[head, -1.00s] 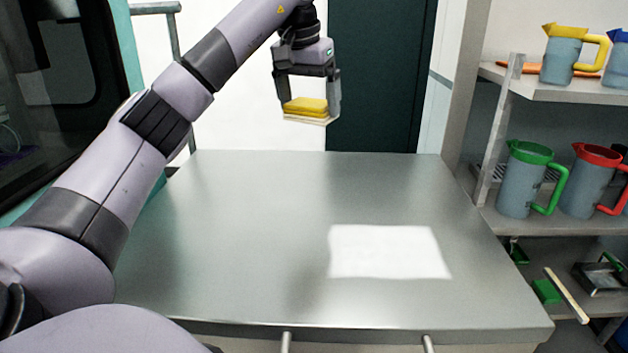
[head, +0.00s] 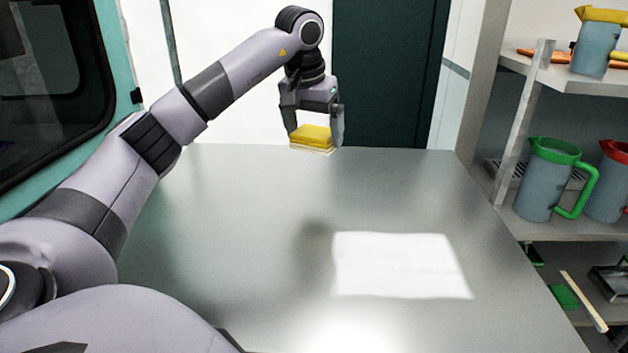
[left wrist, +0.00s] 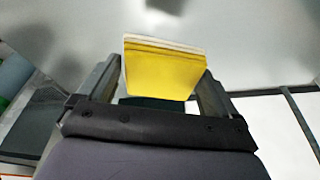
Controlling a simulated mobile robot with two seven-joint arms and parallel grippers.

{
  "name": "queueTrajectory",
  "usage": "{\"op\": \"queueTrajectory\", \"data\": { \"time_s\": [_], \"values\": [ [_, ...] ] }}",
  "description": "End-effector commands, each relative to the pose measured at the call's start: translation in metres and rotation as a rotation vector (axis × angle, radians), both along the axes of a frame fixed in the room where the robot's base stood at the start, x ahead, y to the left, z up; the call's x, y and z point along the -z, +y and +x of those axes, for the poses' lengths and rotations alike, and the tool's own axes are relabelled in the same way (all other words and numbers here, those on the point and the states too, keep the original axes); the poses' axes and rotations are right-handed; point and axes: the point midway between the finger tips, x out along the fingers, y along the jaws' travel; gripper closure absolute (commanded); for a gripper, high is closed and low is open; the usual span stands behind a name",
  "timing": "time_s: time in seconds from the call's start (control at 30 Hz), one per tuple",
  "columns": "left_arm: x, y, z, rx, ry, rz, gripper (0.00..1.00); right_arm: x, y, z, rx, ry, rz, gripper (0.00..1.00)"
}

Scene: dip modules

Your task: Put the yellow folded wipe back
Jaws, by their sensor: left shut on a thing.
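The yellow folded wipe (head: 311,135) is a small folded stack with a pale layer underneath. My left gripper (head: 314,136) is shut on it, one finger at each side, and holds it in the air over the table's far edge. In the left wrist view the wipe (left wrist: 163,68) sits between the two fingers of the left gripper (left wrist: 160,80). My right gripper is in neither view.
The metal table (head: 230,220) is bare, with a white rectangle (head: 400,265) on its right half, perhaps a sheet or light.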

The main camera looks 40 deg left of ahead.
Motion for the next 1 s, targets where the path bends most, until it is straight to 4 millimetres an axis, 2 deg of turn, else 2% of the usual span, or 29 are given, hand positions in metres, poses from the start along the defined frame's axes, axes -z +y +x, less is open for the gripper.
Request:
{"op": "queueTrajectory", "data": {
  "time_s": [0.03,0.2,0.43,0.6,0.7,1.0],
  "values": [
    [0.017,0.0,-0.001,0.0,0.006,0.001,0.32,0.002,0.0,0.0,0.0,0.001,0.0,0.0],
    [0.05,0.0,-0.001,0.0,0.003,0.0,0.32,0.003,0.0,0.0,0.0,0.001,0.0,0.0],
    [0.07,0.0,0.0,0.0,0.002,0.0,0.32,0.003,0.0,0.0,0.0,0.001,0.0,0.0],
    [0.096,0.0,-0.001,0.001,0.003,0.0,0.32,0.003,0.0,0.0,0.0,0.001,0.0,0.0],
    [0.104,0.0,-0.001,0.001,0.001,0.0,0.32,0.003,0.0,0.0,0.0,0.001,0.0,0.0],
    [0.105,0.0,0.0,0.001,0.0,0.0,0.32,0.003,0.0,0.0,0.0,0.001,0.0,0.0]
  ]
}}
